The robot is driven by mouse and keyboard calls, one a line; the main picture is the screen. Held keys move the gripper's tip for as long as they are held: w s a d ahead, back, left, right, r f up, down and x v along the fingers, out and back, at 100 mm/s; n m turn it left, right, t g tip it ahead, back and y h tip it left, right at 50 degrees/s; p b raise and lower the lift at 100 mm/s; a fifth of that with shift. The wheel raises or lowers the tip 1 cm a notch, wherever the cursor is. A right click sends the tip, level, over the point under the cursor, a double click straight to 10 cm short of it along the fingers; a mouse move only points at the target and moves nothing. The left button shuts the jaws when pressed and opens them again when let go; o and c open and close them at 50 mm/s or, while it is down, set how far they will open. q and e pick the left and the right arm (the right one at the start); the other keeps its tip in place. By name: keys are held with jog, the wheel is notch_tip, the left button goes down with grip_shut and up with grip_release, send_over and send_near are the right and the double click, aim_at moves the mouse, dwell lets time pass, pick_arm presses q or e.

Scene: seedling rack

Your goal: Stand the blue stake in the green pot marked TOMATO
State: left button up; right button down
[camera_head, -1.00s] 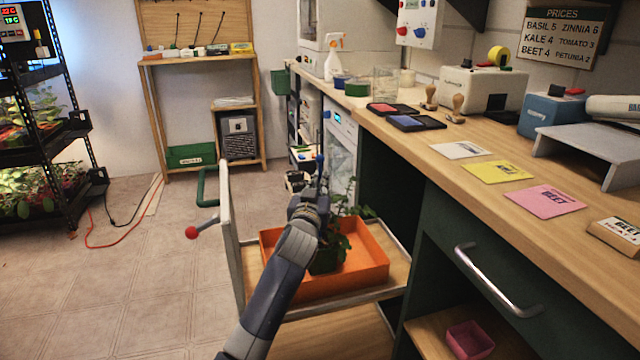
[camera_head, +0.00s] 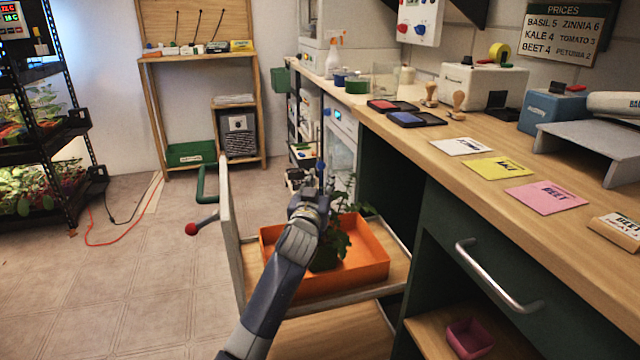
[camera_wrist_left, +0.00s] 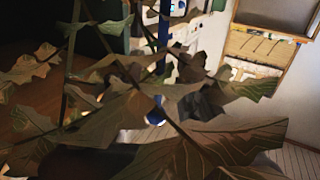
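The blue stake (camera_head: 320,173) stands roughly upright, its round blue top rising just above my left gripper (camera_head: 315,203). In the left wrist view the blue stake (camera_wrist_left: 162,42) runs vertically near the middle, partly behind large leaves. My left gripper is at the leafy plant (camera_head: 343,236) in a dark green pot (camera_head: 325,260). I cannot read a mark on this pot, because my arm and leaves cover much of it. The fingers are hidden, so their opening does not show. The stake's lower end is hidden too. My right gripper is not in view.
The pot stands in an orange tray (camera_head: 376,270) in a pulled-out drawer (camera_head: 400,284). The counter (camera_head: 410,147) to the right holds ink pads, stamps and coloured cards.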

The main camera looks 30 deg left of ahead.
pick_arm(q)
jog(key=v, duration=1.2)
jog(key=shift+d, duration=0.1)
dwell(0.8)
